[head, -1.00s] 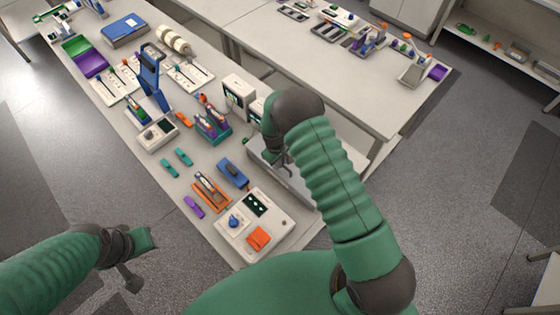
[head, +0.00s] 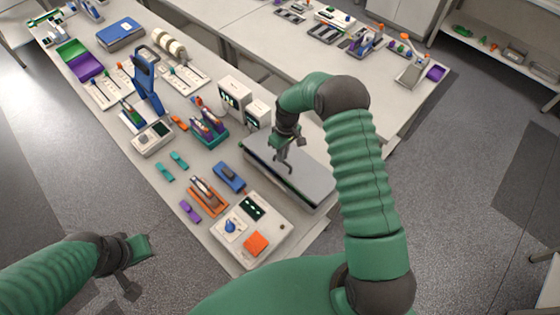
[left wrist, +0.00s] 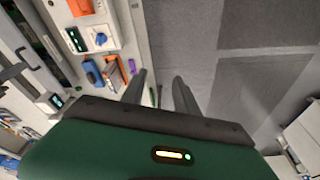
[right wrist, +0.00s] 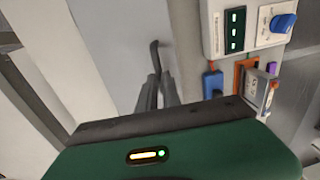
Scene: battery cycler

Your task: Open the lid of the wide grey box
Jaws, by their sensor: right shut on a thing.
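The wide grey box (head: 308,184) stands near the right edge of the table. Its flat grey lid has a dark curved handle (head: 290,168); the handle also shows in the right wrist view (right wrist: 154,54). My right gripper (head: 283,157) is above the lid, shut on the handle. A dark gap with a hint of green runs under the lid's near edge, so the lid looks slightly raised; how far is hard to tell. In the left wrist view the box is at the left edge. My left gripper (left wrist: 160,85) is open and empty, away from the table.
A white panel (head: 270,215) with a blue knob and orange square lies in front of the box. A blue device (head: 229,176) and an orange rack (head: 207,197) are to its left. White instruments (head: 234,96) stand behind. The floor by my left gripper is clear.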

